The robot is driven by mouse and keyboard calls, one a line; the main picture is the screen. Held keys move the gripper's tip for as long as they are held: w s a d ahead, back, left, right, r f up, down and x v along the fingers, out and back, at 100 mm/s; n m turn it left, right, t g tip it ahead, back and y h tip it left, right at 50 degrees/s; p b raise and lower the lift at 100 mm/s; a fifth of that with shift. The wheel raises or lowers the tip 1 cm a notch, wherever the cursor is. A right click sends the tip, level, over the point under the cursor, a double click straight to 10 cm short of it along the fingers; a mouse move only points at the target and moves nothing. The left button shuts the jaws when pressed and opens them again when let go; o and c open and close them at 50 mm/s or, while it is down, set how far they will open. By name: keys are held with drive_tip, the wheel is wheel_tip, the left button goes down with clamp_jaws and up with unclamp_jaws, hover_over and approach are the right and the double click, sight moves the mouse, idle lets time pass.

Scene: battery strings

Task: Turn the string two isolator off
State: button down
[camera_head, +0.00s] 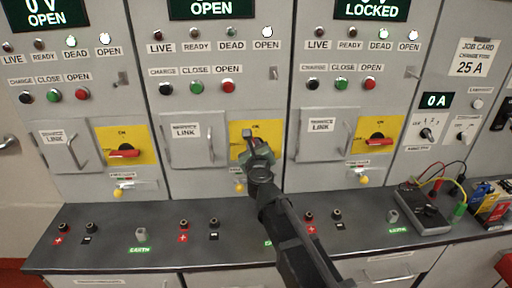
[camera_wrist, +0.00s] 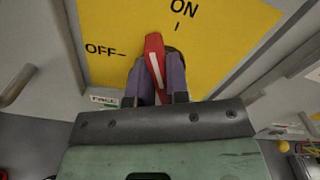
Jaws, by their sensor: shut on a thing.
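The string two isolator is on the yellow plate (camera_head: 272,131) of the middle panel, mostly hidden behind my gripper in the head view. In the wrist view its red handle (camera_wrist: 153,45) with a white stripe points up and slightly left. Its tip lies between the OFF mark (camera_wrist: 101,49) and the ON mark (camera_wrist: 183,9), left of the ON tick. My gripper (camera_wrist: 158,78) is shut on the handle, one finger on each side. In the head view my gripper (camera_head: 252,148) is in front of the yellow plate.
Red isolator handles on the left panel (camera_head: 124,152) and right panel (camera_head: 374,147) lie roughly level. The middle link door (camera_head: 190,150) is left of the gripper. Below, the bench (camera_head: 100,255) carries terminals; a meter (camera_head: 425,209) with leads stands at right.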

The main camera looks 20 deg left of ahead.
drive_tip(key=n, duration=0.4)
drive_tip(key=f+n+b, duration=0.1)
drive_tip(key=n, duration=0.7)
drive_tip(key=shift+s+a+f+n, duration=0.2)
drive_tip(key=shift+a+n, duration=0.1)
drive_tip(key=shift+a, duration=0.05)
idle(0.4)
drive_tip(key=c, duration=1.1)
unclamp_jaws()
drive_tip(key=v, duration=1)
drive_tip(key=shift+s, duration=0.4)
drive_tip(key=shift+d, duration=0.1)
